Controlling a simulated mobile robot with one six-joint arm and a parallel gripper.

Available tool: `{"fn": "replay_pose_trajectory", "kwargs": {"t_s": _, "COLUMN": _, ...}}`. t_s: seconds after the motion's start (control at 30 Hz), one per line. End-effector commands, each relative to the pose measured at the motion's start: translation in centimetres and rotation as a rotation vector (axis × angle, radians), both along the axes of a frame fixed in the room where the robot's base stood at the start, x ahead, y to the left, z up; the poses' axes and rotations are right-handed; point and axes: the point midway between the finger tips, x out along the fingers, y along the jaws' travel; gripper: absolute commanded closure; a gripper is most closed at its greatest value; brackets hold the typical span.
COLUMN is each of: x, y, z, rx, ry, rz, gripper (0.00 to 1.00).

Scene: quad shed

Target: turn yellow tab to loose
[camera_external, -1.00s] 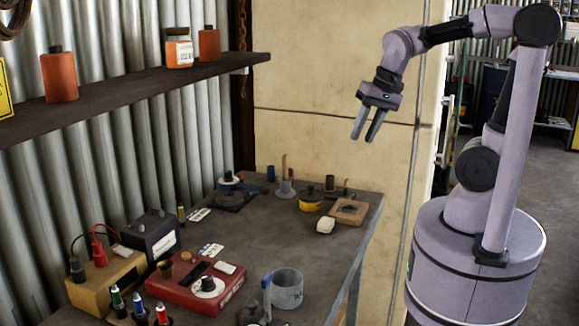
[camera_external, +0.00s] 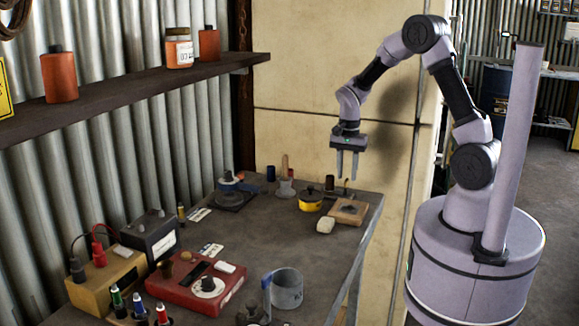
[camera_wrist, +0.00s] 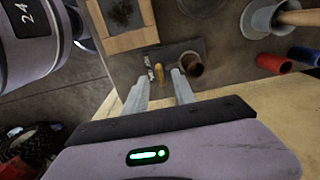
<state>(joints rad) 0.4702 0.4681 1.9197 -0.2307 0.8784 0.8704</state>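A small yellow tab (camera_wrist: 159,63) stands out from a dark plate (camera_wrist: 172,49) on the bench in the wrist view. It appears roughly midway between the finger ends of my gripper (camera_wrist: 162,76). In the external view my gripper (camera_external: 347,177) points down above the bench's far right end, behind the wooden frame. The gripper is open, with nothing between the fingers that I can tell is touched. The height gap to the tab is unclear. In the external view the tab is too small to make out. Its loose or tight marks are not readable.
A wooden framed block (camera_external: 349,211) lies close in front of the gripper. A red meter box (camera_external: 197,283) and grey mug (camera_external: 288,288) are farther off.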

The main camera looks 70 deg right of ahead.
Motion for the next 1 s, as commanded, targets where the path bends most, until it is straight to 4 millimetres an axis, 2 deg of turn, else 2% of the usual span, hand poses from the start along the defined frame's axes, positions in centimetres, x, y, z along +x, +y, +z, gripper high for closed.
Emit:
{"fn": "replay_pose_trajectory", "kwargs": {"t_s": 0.03, "x": -0.02, "y": 0.01, "z": -0.93, "rx": 0.000, "ry": 0.001, "rz": 0.000, "gripper": 0.68}}
{"fn": "replay_pose_trajectory", "kwargs": {"t_s": 0.13, "x": -0.01, "y": 0.00, "z": -1.63, "rx": -0.001, "ry": 0.000, "rz": 0.000, "gripper": 0.68}}
{"fn": "replay_pose_trajectory", "kwargs": {"t_s": 0.4, "x": 0.00, "y": 0.01, "z": -1.74, "rx": -0.001, "ry": 0.000, "rz": 0.000, "gripper": 0.68}}
{"fn": "replay_pose_trajectory", "kwargs": {"t_s": 0.57, "x": 0.00, "y": 0.01, "z": -1.73, "rx": 0.000, "ry": 0.000, "rz": 0.001, "gripper": 0.98}}
{"fn": "replay_pose_trajectory", "kwargs": {"t_s": 0.6, "x": 0.00, "y": 0.01, "z": -1.73, "rx": 0.000, "ry": 0.000, "rz": 0.001, "gripper": 1.00}}
{"fn": "replay_pose_trajectory", "kwargs": {"t_s": 1.0, "x": 0.00, "y": 0.02, "z": -1.67, "rx": 0.000, "ry": 0.000, "rz": 0.035, "gripper": 1.00}}
